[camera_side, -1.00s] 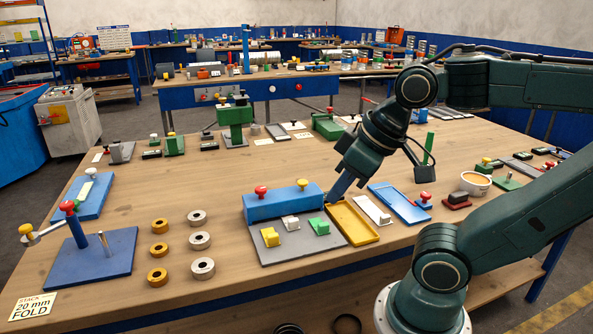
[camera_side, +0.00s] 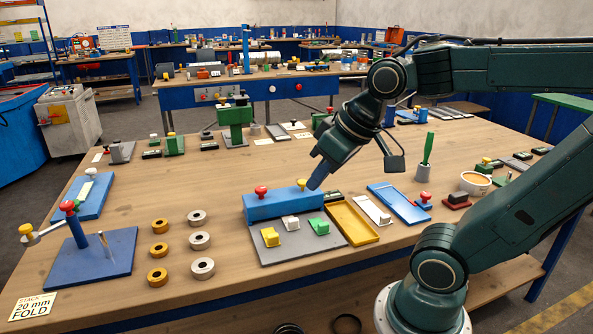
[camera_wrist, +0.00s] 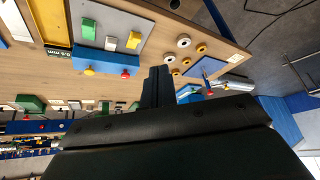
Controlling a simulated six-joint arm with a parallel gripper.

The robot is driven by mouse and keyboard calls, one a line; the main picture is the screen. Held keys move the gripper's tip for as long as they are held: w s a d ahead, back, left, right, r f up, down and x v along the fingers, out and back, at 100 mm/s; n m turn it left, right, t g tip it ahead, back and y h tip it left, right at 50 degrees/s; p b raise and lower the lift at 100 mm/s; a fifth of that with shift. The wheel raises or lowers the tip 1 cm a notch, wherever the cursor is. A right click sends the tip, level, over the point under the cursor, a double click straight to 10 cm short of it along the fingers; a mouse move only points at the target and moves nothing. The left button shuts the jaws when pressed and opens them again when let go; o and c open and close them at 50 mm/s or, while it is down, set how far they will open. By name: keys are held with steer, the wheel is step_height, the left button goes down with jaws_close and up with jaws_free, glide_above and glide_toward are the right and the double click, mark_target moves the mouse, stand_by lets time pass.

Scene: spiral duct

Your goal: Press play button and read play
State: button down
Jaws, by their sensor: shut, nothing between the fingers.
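A blue block (camera_side: 275,207) carries a red knob (camera_side: 261,191) and a yellow knob (camera_side: 302,184) on top. It also shows in the wrist view (camera_wrist: 103,61), upside down. No part labelled "play" can be read, so I cannot tell which is the play button. My gripper (camera_side: 314,186) is shut and empty, pointing down and left. In the side view its tip is right beside the yellow knob; whether they touch is unclear. In the wrist view the shut fingers (camera_wrist: 158,80) appear apart from both knobs. The grey plate (camera_side: 290,251) lies in front of the block.
The plate bears yellow (camera_side: 270,237), white (camera_side: 290,222) and green (camera_side: 319,226) pieces. A yellow tray (camera_side: 352,224) and a blue tray (camera_side: 399,204) lie to the right. Several metal rings (camera_side: 200,241) lie left, beside a blue stand (camera_side: 85,255). Bare wood shows between rings and block.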

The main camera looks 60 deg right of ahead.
steer(key=w+d+f+m+t, duration=0.15)
steer(key=w+d+m, duration=0.35)
steer(key=w+d, duration=0.7)
steer(key=w+d+f+m, duration=0.1)
steer(key=d+f+m, duration=0.1)
steer(key=d, duration=0.5)
steer(key=w+d+f+m+t+h, duration=0.1)
steer(key=d+f+m, duration=0.1)
steer(key=d, duration=0.6)
steer(key=shift+d+m, duration=0.15)
steer(key=shift+m, duration=0.15)
steer(key=shift+w+f+t, duration=0.1)
steer(key=shift+f+t, duration=0.15)
steer(key=shift+f, duration=0.05)
glide_above(303, 186)
steer(key=d, duration=0.1)
steer(key=shift+s+f, duration=0.2)
steer(key=shift+f, duration=4)
